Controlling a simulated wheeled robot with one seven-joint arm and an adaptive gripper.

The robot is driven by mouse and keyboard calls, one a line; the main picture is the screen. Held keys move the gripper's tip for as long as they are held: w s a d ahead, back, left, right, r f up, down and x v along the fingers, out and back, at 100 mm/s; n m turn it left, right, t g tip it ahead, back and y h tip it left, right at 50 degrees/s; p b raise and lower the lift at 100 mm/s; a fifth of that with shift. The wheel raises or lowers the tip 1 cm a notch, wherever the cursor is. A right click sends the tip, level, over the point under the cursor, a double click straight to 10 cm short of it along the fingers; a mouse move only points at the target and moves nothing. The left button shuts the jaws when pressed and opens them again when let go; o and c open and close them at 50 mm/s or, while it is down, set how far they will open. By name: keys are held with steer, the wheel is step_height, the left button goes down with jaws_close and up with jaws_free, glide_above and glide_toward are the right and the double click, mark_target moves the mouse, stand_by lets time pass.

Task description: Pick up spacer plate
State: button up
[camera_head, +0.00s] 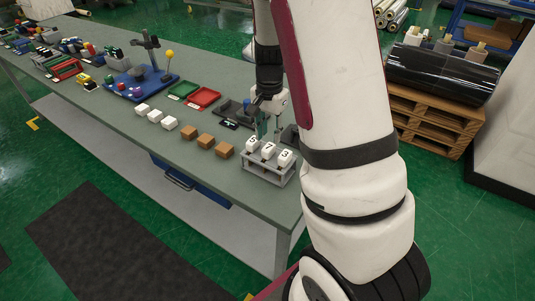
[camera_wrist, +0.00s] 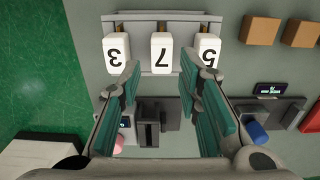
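My gripper (camera_wrist: 160,84) is open and empty, its two teal-padded fingers wide apart over the table. In the head view my gripper is partly hidden behind my arm, just above the bench behind the numbered rack. Between the fingers in the wrist view are dark grey parts: a flat plate-like piece (camera_wrist: 173,113) and a darker upright-looking block (camera_wrist: 148,131) beside it. Neither is touched by the fingers as far as I can see. I cannot tell for sure which is the spacer plate.
A grey rack (camera_head: 267,172) holds white blocks marked 3, 7 and 5. Brown blocks (camera_head: 224,150) and white blocks (camera_head: 169,123) line the bench (camera_head: 120,131). A dark tray (camera_wrist: 278,112) with a blue cylinder (camera_wrist: 256,132) lies beside the right finger. A red tray (camera_head: 204,97) is farther back.

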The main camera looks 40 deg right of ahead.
mark_target(269, 147)
steer(key=shift+w+f+p, duration=0.1)
steer(key=shift+f+p, duration=0.35)
steer(key=shift+f, duration=2.75)
steer(key=shift+c, duration=0.6)
jaws_close()
